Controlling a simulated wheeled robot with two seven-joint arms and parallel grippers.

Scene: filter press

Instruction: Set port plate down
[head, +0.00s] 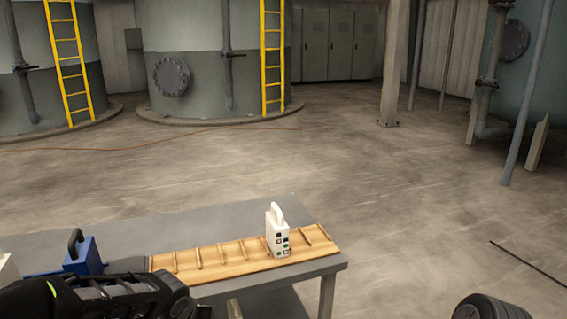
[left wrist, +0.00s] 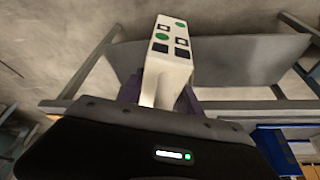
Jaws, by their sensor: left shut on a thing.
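In the left wrist view a white block-shaped plate (left wrist: 168,55), marked with green discs and black squares, is in my left gripper (left wrist: 160,98). The gripper is shut on its narrow handle end, and the marked body extends away from the fingers. In the head view a similar white plate (head: 277,237) with a looped handle stands upright on a slotted wooden rack (head: 210,258), with no gripper at it. My left arm (head: 90,297) enters at the bottom left; its fingertips are not visible there. My right gripper is not in view.
The grey table (head: 200,218) carries the rack near its front right edge. A blue block with a black handle (head: 84,255) stands left of the rack, and part of a white object (head: 8,268) shows at the frame edge. Several rack slots left of the white plate look empty.

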